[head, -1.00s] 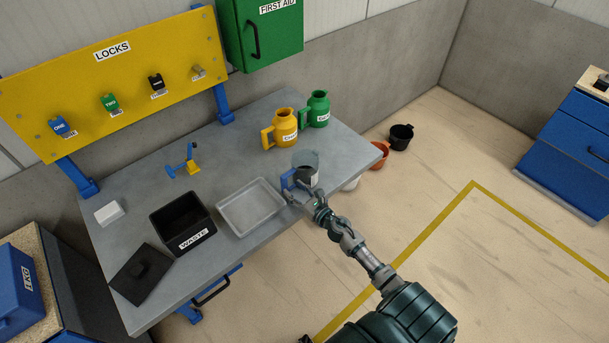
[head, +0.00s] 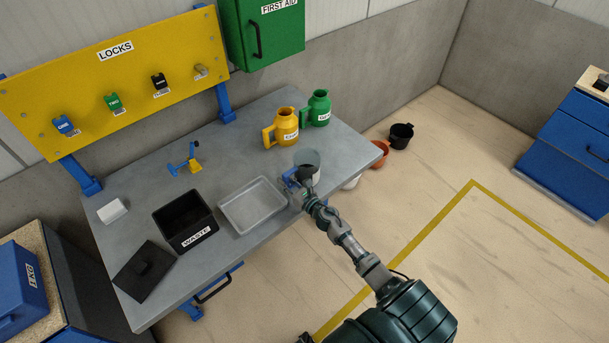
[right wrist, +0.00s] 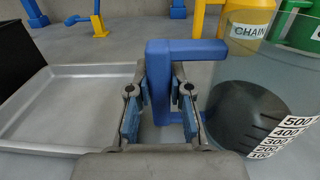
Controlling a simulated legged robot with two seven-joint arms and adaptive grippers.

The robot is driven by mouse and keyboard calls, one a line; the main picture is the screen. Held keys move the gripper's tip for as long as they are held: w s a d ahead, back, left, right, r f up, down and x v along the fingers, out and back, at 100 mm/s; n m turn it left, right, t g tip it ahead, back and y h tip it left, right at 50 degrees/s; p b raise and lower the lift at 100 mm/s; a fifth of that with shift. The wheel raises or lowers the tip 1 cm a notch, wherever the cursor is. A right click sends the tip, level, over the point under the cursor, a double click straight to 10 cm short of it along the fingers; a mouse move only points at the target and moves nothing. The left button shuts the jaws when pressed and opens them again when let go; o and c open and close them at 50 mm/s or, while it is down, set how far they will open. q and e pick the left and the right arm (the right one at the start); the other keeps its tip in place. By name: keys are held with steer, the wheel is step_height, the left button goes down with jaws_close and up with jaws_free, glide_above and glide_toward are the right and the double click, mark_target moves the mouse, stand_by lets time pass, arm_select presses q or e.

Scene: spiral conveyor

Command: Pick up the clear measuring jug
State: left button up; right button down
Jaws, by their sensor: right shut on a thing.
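The clear measuring jug (head: 311,158) is at the table's front right edge. It has a blue handle, see-through walls and a dark lower part. In the right wrist view the jug (right wrist: 245,105) is at the right, with a black and white scale label facing the camera. My right gripper (head: 294,184) is at the jug's left side, around its handle. In the right wrist view the gripper (right wrist: 160,88) has one finger on each side of the blue upright handle. I cannot tell whether the jug's base touches the table. My left gripper is out of view.
A grey tray (head: 226,216) lies just left of the jug. Yellow (head: 285,130) and green (head: 319,108) jugs stand behind it. A black waste bin (head: 184,238) and dark lid (head: 143,272) are further left. Pots (head: 401,136) stand on the floor beyond the table.

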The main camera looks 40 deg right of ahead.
mark_target(285, 174)
steer(key=shift+a+r, duration=0.15)
steer(key=shift+r, duration=0.6)
step_height(285, 174, up, 3)
steer(key=shift+f+p, duration=0.2)
steer(key=shift+p, duration=0.5)
steer(key=s+a+r, duration=0.1)
steer(key=s+a, duration=0.7)
steer(key=s, duration=0.5)
steer(key=shift+s+a, duration=0.25)
steer(key=shift+s, duration=0.05)
